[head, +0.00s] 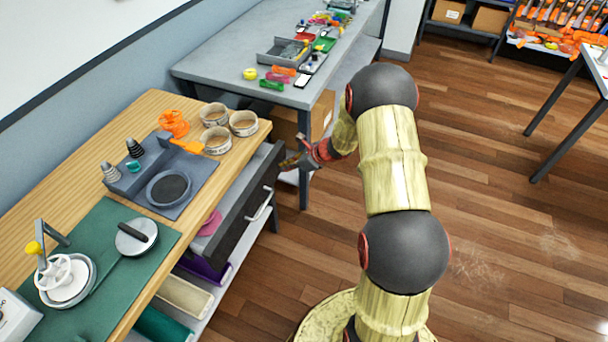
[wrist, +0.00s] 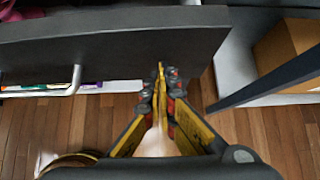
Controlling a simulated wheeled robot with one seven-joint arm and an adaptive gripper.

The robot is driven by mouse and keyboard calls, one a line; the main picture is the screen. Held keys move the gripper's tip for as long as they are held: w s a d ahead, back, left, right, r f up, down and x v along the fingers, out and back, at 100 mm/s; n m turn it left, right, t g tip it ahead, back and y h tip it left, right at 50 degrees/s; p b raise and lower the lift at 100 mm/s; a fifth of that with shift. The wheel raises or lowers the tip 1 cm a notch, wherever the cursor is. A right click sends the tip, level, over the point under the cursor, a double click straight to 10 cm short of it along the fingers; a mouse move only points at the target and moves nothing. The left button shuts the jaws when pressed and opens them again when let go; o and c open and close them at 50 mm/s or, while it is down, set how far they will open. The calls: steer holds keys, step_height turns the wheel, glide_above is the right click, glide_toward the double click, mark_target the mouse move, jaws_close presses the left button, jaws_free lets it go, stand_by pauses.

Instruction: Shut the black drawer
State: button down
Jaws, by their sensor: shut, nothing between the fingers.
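The black drawer (head: 238,214) is open and juts out from under the wooden bench. Its silver bar handle (head: 261,203) is on the front face. In the wrist view the dark drawer front (wrist: 105,45) fills the upper left, with the handle (wrist: 45,90) at the left edge. My gripper (head: 288,162) is at the far end of the drawer front; in the wrist view its fingertips (wrist: 161,75) are together and overlap the front near its right end. I cannot tell whether they touch it. Nothing is held.
A lower shelf (head: 222,270) lies under the drawer.

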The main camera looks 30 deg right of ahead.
mark_target(269, 161)
steer(key=w+a, duration=0.1)
steer(key=w, duration=0.1)
steer(key=w+a, duration=0.3)
steer(key=w, duration=0.1)
steer(key=shift+a, duration=0.15)
steer(key=shift+r, duration=0.1)
steer(key=shift+s, duration=0.1)
steer(key=s+d+f+p+v, duration=0.1)
steer(key=p+v, duration=0.3)
steer(key=v, duration=0.8)
steer(key=shift+s+d+f, duration=0.35)
steer(key=shift+s+f, duration=0.05)
steer(key=shift+s, duration=0.1)
